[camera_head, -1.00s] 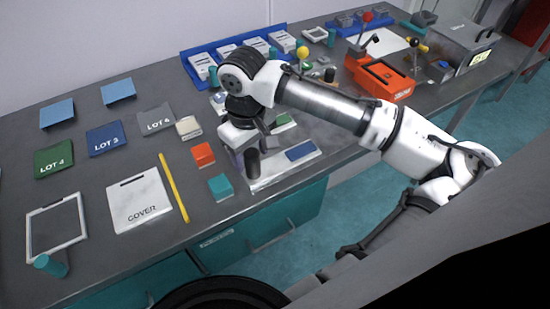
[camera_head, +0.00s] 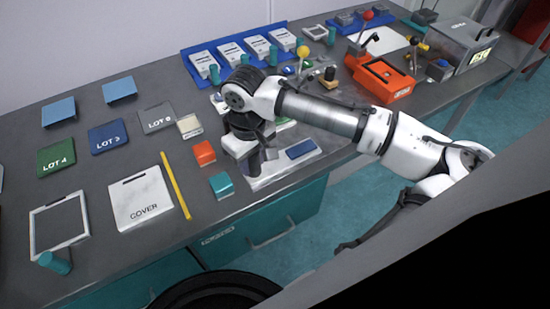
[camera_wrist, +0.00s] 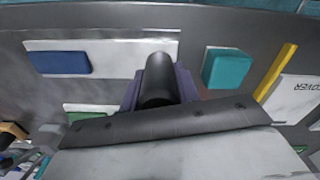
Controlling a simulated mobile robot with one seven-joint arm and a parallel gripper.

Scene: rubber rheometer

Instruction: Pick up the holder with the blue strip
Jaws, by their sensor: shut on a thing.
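The holder is a white plate (camera_head: 278,170) near the bench's front edge, with a blue strip (camera_head: 300,149) on its right part. In the wrist view the plate (camera_wrist: 115,48) and the blue strip (camera_wrist: 62,62) show again, the strip to the left. A dark upright post (camera_wrist: 158,78) stands at the plate's other end. My gripper (camera_head: 252,160) points down over that end, shut on the post, with its purple-grey fingers on both sides. The plate appears to rest on the bench; the contact under the post is hidden.
A teal block (camera_head: 222,185) and an orange block (camera_head: 204,153) stand just left of the holder. A yellow bar (camera_head: 175,184) and the cover plate (camera_head: 141,198) lie farther left. A green strip (camera_wrist: 85,115) lies close behind. An orange device (camera_head: 385,82) stands at back right.

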